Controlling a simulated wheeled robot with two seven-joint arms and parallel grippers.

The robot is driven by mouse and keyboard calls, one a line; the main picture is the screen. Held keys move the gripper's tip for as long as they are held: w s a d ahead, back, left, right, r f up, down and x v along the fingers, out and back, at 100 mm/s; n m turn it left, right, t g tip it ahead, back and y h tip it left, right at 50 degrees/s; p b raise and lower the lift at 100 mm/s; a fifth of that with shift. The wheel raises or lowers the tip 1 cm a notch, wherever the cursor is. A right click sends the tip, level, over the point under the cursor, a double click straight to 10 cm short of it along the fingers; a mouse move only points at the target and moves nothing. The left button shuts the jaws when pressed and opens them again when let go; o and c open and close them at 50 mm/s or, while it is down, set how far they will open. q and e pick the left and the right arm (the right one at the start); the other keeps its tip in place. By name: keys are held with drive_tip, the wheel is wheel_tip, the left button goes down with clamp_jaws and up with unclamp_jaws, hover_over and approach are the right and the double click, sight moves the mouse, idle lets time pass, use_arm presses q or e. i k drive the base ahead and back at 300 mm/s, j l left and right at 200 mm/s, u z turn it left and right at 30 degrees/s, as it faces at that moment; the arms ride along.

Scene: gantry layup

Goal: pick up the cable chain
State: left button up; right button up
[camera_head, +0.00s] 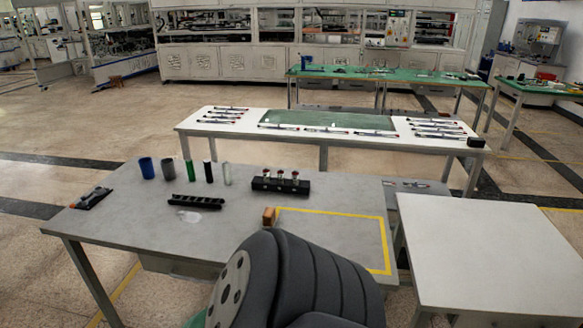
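The cable chain looks to be the short black segmented strip (196,201) lying flat on the left-middle of the grey table (120,222). It lies in front of a row of upright cylinders, with clear tabletop around it. A small pale, shiny patch (188,216) lies just in front of it. Neither of my grippers shows in this view. A large dark ribbed part, which seems to be mine, covers the front middle of the table.
Behind the chain stand blue (147,168), grey (168,170), black (208,171) and clear (227,174) cylinders. A black block with red-topped pieces (280,183) is to the right. A brown block (269,217) sits by a yellow-taped area. A white table (490,255) stands right.

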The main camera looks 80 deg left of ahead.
sight(209, 203)
drive_tip(key=u, duration=3.45)
